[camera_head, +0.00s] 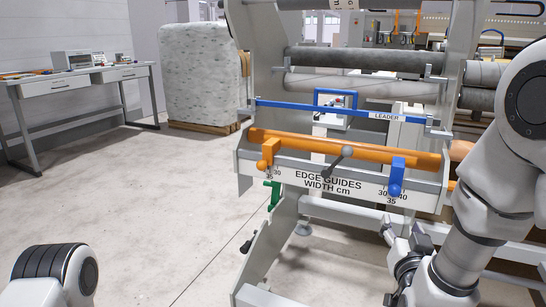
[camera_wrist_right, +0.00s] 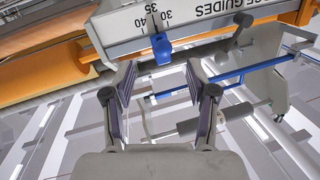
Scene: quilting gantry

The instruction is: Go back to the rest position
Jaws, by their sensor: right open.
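My right gripper (camera_head: 405,237) is in front of the lower part of the quilting gantry (camera_head: 460,50), below the edge guide plate. In the right wrist view my right gripper (camera_wrist_right: 160,78) has its two fingers spread apart with nothing between them. The blue edge guide knob (camera_wrist_right: 162,48) lies beyond the fingertips, apart from them; in the head view the blue knob (camera_head: 396,178) hangs at the right of the plate. Only a rounded part of my left arm shows at the lower left of the head view; its gripper is out of view.
The orange bar (camera_head: 380,152) and the edge guide plate (camera_head: 300,177) span the gantry, with an orange knob (camera_head: 267,152) at left. A blue leader bar (camera_head: 290,106) is above. A desk (camera_head: 50,88) and wrapped pallet load (camera_head: 200,75) stand behind clear floor at left.

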